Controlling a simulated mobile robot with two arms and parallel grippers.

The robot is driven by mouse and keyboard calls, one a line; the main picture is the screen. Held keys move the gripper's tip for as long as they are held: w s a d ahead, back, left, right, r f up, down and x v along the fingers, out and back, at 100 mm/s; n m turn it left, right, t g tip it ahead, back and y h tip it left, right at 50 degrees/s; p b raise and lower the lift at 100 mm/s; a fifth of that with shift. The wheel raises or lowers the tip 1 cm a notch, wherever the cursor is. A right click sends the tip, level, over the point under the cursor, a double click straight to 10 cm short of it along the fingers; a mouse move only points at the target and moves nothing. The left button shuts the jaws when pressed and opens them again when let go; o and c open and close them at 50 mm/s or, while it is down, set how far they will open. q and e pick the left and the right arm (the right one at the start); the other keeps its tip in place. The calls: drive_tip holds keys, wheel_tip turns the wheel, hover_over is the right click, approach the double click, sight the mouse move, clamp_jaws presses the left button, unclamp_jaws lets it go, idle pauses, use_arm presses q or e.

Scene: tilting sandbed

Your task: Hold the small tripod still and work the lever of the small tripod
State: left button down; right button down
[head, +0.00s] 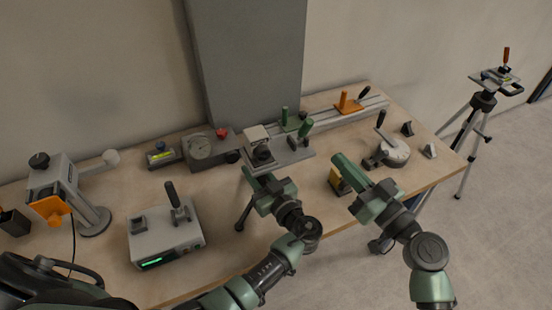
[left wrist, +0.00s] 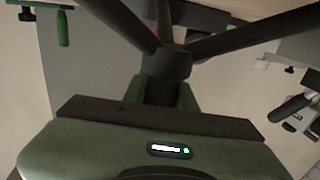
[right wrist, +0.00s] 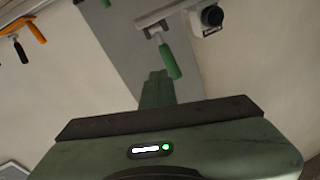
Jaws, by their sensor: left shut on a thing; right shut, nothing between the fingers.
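The small tripod (head: 246,211) stands on the bench, a dark leg showing beside my left arm. My left gripper (head: 250,174) is shut on it below its head. In the left wrist view the fingers (left wrist: 160,92) close at the dark hub (left wrist: 172,64), where the legs meet. A green-handled lever (head: 305,129) stands by the tripod's head, above a grey plate; the arm hides how they join. My right gripper (head: 338,160) is shut and empty, to the right of this handle with a gap. In the right wrist view a green handle (right wrist: 171,62) is just past the fingertips.
A rail (head: 335,118) with an orange clamp (head: 349,103) and a green clamp (head: 285,118) lies behind. A yellow block (head: 338,183) is beside my right gripper. A round clamp device (head: 393,153) is to the right. A gauge box (head: 200,148) is left of the tripod.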

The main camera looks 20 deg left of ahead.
drive_tip(key=w+d+n+t+h, duration=0.3)
drive_tip(key=w+d+t+h, duration=0.55)
drive_tip(key=w+d, duration=0.35)
drive_tip(key=s+a+f+n+g+y, duration=0.2)
drive_tip(key=s+n+g+y, duration=0.4)
drive_tip(key=n, duration=0.7)
drive_tip(key=s+a+f+n+g+y, duration=0.2)
drive_tip(key=s+a+n+g+y, duration=0.3)
drive_tip(key=n, duration=0.8)
drive_tip(key=s+g+y, duration=0.2)
drive_tip(key=g+y, duration=0.2)
drive_tip(key=g, duration=0.1)
drive_tip(key=shift+a+f+g, duration=0.25)
drive_tip(key=shift+a+g, duration=0.05)
drive_tip(key=shift+g, duration=0.05)
drive_tip(key=shift+s+a, duration=0.1)
